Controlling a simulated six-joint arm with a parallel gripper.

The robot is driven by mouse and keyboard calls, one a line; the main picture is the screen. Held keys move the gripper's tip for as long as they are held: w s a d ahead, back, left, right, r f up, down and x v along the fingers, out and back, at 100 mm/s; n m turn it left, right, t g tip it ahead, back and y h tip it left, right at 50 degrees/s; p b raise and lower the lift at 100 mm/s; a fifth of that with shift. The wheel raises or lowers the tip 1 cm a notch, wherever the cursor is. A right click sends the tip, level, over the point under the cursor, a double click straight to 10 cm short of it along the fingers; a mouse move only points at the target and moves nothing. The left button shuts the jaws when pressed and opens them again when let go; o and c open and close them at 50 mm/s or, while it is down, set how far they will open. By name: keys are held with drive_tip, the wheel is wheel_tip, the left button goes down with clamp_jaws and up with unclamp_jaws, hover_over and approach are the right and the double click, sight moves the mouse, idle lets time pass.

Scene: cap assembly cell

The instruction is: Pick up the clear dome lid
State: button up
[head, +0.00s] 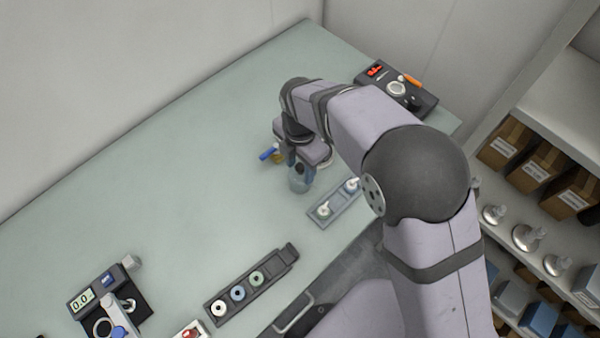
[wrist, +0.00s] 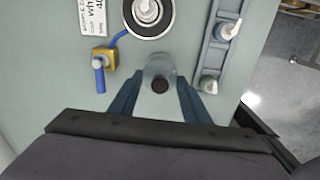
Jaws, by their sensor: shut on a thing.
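The clear dome lid (wrist: 158,68) with a black knob sits between the two blue fingers of my gripper (wrist: 160,90) in the wrist view. The fingers are shut on it, one on each side. In the head view the lid (head: 298,184) shows as a pale see-through shape at the fingers of my gripper (head: 300,172), over the green table. I cannot tell whether the lid touches the table.
A brass block with a blue handle (wrist: 99,75) stands left of the lid. A round black-rimmed device (wrist: 147,15) lies beyond it. A grey tray (wrist: 215,55) with white-tipped parts is at right, near the table edge. A tray of colored rings (head: 270,283) lies nearer the front.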

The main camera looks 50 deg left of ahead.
drive_tip(key=shift+d+f, duration=0.1)
drive_tip(key=shift+r+b, duration=0.35)
drive_tip(key=shift+r, duration=0.2)
clamp_jaws()
wheel_tip(320, 180, up, 9)
drive_tip(key=shift+f+b, duration=0.1)
drive_tip(key=shift+b, duration=1)
drive_tip(key=w+d+m+p, duration=0.2)
drive_tip(key=w+p, duration=0.4)
drive_tip(key=p, duration=0.6)
drive_tip(key=w+a+n, duration=0.2)
drive_tip(key=w+a, duration=0.1)
drive_tip(key=a, duration=0.2)
drive_tip(key=shift+w+a+r, duration=0.15)
drive_tip(key=shift+w+r, duration=0.25)
